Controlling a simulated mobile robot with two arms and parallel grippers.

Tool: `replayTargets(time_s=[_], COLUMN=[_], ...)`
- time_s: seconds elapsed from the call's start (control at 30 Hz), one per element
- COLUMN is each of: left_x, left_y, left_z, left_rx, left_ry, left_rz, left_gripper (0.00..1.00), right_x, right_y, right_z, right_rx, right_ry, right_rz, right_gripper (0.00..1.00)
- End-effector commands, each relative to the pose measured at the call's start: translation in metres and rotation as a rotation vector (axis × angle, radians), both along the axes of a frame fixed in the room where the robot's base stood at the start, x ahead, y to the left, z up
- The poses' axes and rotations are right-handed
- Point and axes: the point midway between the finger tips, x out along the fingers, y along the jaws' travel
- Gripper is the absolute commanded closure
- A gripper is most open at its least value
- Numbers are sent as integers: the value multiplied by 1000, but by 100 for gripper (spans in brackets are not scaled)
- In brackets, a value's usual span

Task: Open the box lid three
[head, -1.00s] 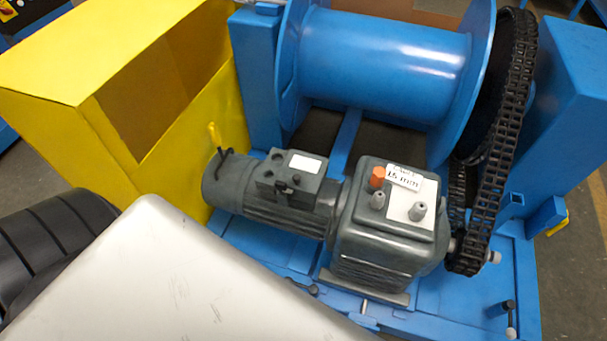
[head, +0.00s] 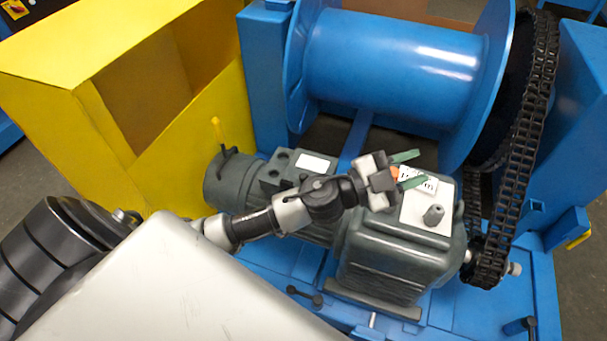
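My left gripper (head: 412,169) reaches over the grey motor unit with its two green fingers spread apart. It is over the gearbox (head: 395,255), close to an orange cap (head: 394,173) and a white label with writing (head: 425,183). The gripper partly hides both, and I cannot tell whether it touches them. The cap appears between the fingers. A grey fitting (head: 433,215) stands on a pale plate on the gearbox top. No lid marked three can be made out. My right gripper is not in view.
A yellow housing (head: 60,60) with an open side stands at left. A blue drum (head: 390,65) is behind the motor (head: 240,180). A black chain (head: 525,130) runs down at right. Small black handles (head: 305,295) are on the blue base.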

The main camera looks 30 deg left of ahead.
Motion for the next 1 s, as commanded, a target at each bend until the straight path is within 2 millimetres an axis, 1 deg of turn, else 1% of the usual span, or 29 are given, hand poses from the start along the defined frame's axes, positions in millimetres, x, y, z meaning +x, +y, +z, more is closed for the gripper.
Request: replayTargets(time_s=[0.03, 0.07, 0.1, 0.17, 0.23, 0.27, 0.3, 0.37, 0.4, 0.43, 0.47, 0.5, 0.6, 0.7, 0.8, 0.87, 0.97, 1.0], left_x=[1, 0, -2, -2, 0, 3, 7, 14, 19, 23, 27, 30, 36, 37, 36, 36, 36, 36], left_y=[-11, -16, -21, -21, -9, 1, 18, 50, 76, 95, 116, 142, 198, 234, 249, 252, 251, 251], left_z=[-3, -8, -17, -35, -61, -72, -87, -106, -115, -121, -124, -127, -125, -120, -118, -122, -134, -142], left_rx=[97, 156, 243, 388, 575, 659, 775, 946, 1055, 1131, 1202, 1285, 1439, 1523, 1558, 1562, 1562, 1562], left_ry=[-44, -55, -58, -39, 24, 65, 127, 246, 334, 403, 473, 564, 764, 897, 960, 972, 972, 971], left_rz=[-120, -190, -282, -403, -518, -557, -596, -629, -632, -625, -612, -588, -506, -437, -403, -397, -400, -400], left_gripper=[63, 63, 63, 63, 63, 63, 63, 63, 63, 63, 63, 63, 63, 63, 63, 63, 63, 63], right_x=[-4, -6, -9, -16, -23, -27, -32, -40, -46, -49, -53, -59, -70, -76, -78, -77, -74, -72], right_y=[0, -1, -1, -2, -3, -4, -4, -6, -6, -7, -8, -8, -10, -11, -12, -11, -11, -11], right_z=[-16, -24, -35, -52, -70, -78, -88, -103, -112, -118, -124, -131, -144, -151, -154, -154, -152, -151], right_rx=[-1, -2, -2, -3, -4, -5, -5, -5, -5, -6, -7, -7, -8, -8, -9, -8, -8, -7], right_ry=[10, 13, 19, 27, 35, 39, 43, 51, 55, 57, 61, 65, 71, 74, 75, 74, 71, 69], right_rz=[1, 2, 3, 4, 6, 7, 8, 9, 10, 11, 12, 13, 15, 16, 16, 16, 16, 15], right_gripper=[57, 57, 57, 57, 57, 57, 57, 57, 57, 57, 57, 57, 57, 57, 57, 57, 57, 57])
